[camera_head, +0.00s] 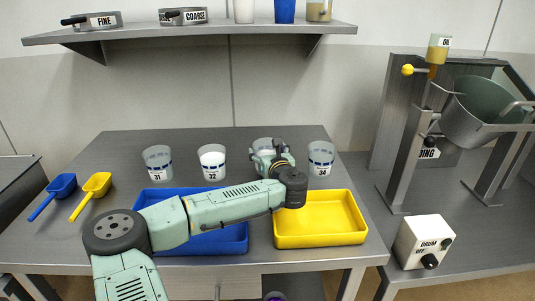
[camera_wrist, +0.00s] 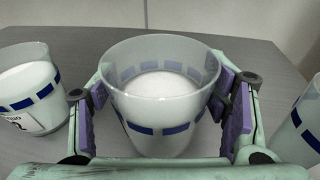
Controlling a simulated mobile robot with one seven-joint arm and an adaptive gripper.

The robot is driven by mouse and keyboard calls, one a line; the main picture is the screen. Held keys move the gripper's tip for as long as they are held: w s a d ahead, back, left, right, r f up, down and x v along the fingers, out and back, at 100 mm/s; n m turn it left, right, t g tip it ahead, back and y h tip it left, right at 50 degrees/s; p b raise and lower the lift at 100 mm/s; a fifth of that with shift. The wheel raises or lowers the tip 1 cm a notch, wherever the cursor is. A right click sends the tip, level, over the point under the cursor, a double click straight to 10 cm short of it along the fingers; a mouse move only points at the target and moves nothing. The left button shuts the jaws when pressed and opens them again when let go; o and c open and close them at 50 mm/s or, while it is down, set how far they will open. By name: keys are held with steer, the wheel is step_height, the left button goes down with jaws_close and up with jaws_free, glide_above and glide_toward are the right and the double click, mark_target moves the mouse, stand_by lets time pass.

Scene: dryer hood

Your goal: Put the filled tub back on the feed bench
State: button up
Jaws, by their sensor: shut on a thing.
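My gripper (camera_head: 273,160) is shut on a clear tub with a blue dashed band (camera_wrist: 160,110). In the wrist view white contents show inside it, and the purple finger pads flank its sides. In the head view the held tub (camera_head: 262,144) is mostly hidden behind my gripper, in the row between tub 32 (camera_head: 212,162) and tub 34 (camera_head: 321,158). It looks upright, at or close to the feed bench top (camera_head: 225,139); I cannot tell whether its base touches. Tub 31 (camera_head: 158,163) stands at the left. Tub 32 shows white contents.
A blue tray (camera_head: 235,242) and a yellow tray (camera_head: 320,232) lie at the bench front, under and beside my arm. Blue (camera_head: 60,186) and yellow (camera_head: 97,185) scoops lie left. A shelf (camera_head: 200,31) hangs above. The drum machine (camera_head: 480,110) and its control box (camera_head: 424,242) stand right.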

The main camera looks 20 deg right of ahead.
steer(key=shift+f, duration=0.8)
steer(key=o, duration=1.5)
steer(key=s+b, duration=0.1)
steer(key=s, duration=0.3)
steer(key=s+r+b, duration=0.1)
steer(key=s+b, duration=0.1)
steer(key=s, duration=0.2)
steer(key=s+a+r+b, duration=0.1)
steer(key=s, duration=0.2)
steer(key=shift+s, duration=0.4)
steer(key=shift+r, duration=0.1)
